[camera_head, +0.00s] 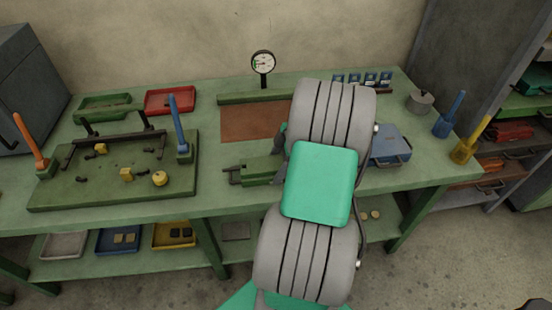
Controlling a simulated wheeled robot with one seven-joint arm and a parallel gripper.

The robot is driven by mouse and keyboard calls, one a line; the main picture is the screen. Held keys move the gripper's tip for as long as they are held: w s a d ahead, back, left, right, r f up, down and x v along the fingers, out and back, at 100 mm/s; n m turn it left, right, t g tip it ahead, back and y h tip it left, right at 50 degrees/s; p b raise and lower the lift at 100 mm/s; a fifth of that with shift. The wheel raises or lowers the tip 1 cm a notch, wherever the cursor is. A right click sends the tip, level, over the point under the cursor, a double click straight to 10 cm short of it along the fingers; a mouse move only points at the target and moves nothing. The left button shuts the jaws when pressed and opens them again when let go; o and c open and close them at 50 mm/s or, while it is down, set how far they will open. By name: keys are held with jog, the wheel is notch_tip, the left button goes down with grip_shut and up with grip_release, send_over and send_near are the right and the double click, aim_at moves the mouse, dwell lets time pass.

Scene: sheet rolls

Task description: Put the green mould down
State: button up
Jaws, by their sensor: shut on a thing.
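My arm rises from the bottom middle of the head view, with grey ribbed joints and a bright green link cover, and blocks the view of what lies behind it. I cannot make out a green mould for certain. A dark green block-like device with prongs (258,171) lies on the green bench (215,205), just left of my arm; I cannot tell what it is.
A dark green board with fittings (75,190) and upright orange (28,138) and blue (179,125) handles fills the bench's left. Behind are a green tray (103,106), a red tray (170,101) and a dial gauge (263,64). A brown patch (250,124) is bare.

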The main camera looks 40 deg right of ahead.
jog(key=shift+d+r, duration=0.1)
jog(key=shift+r, duration=0.1)
jog(key=shift+f, duration=0.15)
jog(key=o, duration=2)
jog(key=shift+f, duration=0.1)
jog(key=shift+o, duration=0.2)
